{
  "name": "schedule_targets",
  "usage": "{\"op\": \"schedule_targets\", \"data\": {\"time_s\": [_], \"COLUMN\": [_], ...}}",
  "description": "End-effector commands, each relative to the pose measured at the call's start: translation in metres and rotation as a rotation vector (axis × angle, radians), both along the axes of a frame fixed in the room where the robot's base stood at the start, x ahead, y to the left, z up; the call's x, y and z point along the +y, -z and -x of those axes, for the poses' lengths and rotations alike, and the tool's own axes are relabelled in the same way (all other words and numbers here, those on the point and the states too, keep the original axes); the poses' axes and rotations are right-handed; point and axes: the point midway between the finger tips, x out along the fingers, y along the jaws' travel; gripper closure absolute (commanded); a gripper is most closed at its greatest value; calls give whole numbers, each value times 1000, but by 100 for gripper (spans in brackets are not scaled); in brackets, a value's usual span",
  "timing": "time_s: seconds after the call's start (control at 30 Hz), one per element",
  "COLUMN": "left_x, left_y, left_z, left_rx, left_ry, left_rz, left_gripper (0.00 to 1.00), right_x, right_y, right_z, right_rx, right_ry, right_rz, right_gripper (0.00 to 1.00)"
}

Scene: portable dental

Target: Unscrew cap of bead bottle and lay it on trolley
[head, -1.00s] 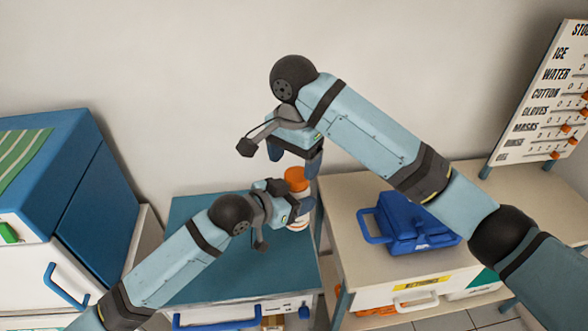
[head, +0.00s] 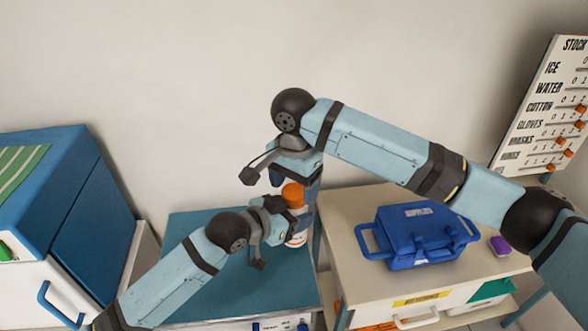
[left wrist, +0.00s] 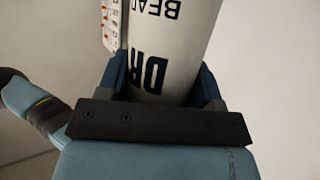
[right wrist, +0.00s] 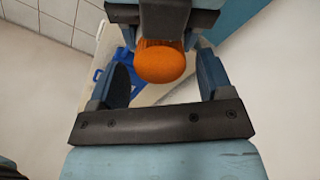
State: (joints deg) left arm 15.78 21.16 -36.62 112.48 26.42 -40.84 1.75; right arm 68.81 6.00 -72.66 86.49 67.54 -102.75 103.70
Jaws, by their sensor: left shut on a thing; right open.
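The bead bottle is white with dark lettering and an orange cap, and stands over the blue-topped trolley (head: 205,285). In the left wrist view the bottle's white body (left wrist: 172,45) sits between my left gripper's fingers. My left gripper (head: 285,222) is shut on it. The orange cap (head: 293,194) is on top of the bottle. My right gripper (head: 295,185) is above, its fingers around the cap's level. In the right wrist view the cap (right wrist: 160,62) lies between the open fingers of the right gripper (right wrist: 160,85), with gaps at both sides.
A beige-topped cabinet (head: 350,280) to the right bears a blue case (head: 415,235) and a small purple item (head: 499,246). A blue and white cooler (head: 65,200) stands at the left. The stock board (head: 550,105) is at far right. The trolley's left and front top is bare.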

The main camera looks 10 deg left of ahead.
Motion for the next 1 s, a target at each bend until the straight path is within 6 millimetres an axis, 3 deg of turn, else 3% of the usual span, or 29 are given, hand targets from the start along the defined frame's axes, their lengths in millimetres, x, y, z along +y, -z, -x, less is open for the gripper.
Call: {"op": "schedule_targets", "data": {"time_s": [0.17,0.43,0.67,0.7,0.8,1.0], "left_x": [0,0,0,0,0,0], "left_y": [-1,-1,-1,-1,-1,-1], "left_z": [0,0,0,0,0,0], "left_rx": [-1,-1,-1,-1,-1,-1], "left_ry": [0,0,0,0,0,0], "left_rz": [1,1,1,1,1,1], "left_gripper": [100,100,100,100,100,100], "right_x": [0,0,0,0,0,0], "right_y": [12,14,14,14,14,14], "right_z": [0,0,0,0,0,0], "right_rx": [0,-1,-1,-1,-1,-1], "right_ry": [0,0,0,0,0,0], "right_rz": [0,0,0,0,0,0], "right_gripper": [27,27,76,43,22,22]}}
